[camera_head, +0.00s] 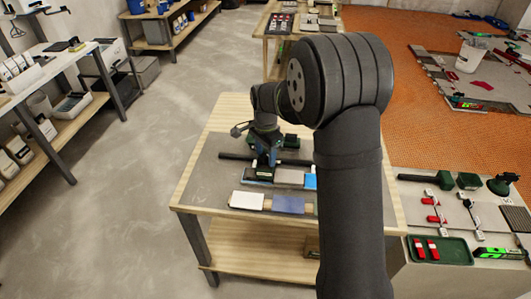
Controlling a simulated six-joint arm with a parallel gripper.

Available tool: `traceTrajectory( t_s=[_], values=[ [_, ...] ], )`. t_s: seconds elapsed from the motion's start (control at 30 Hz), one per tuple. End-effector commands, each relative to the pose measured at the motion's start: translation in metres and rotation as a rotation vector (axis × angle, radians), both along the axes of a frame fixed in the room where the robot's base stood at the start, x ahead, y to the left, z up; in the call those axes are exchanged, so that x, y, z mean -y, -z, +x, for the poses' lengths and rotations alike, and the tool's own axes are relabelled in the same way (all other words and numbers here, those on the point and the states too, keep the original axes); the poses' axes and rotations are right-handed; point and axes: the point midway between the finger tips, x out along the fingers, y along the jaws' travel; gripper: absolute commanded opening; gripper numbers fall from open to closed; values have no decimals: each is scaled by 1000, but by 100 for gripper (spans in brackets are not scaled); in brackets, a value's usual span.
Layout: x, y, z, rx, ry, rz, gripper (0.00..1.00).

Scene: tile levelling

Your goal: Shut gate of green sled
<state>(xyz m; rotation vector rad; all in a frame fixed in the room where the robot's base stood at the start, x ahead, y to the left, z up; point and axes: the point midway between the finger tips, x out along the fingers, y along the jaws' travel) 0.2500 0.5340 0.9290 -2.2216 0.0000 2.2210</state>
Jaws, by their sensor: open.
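My gripper (264,164) points down over the middle of the wooden table. Its jaws are open, but the fingertips are small and partly lost against dark parts below them. A dark green block (291,142) sits behind the black bar, just right of my gripper. I cannot tell which green thing is the sled, and no gate can be made out at this size. My upper arm hides the right part of the table.
A black bar (296,161) lies across the table (190,181). In front are a grey tile (290,177), a white tile (247,201) and a blue tile (288,204). The right bench holds a green tray (456,251) with red pieces. Shelves (72,118) stand at left; the floor between is clear.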

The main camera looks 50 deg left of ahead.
Motion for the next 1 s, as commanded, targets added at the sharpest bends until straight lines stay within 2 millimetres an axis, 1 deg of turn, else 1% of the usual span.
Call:
traceTrajectory(
  t_s=[0.17, 0.27, 0.3, 0.37, 0.4, 0.57, 0.77, 1.0],
  values=[
    [0, 0, 0, 0, 0, 0, 50],
    [0, 0, 0, 0, 0, 0, 32],
    [0, 0, 0, 0, 0, 0, 24],
    [0, 0, 0, 0, 0, 0, 13],
    [0, 0, 0, 0, 0, 0, 5],
    [0, 0, 0, 0, -4, 0, 5],
    [0, 0, 0, 0, -50, 0, 5],
    [0, 0, 0, 0, -200, 0, 5]
  ],
)
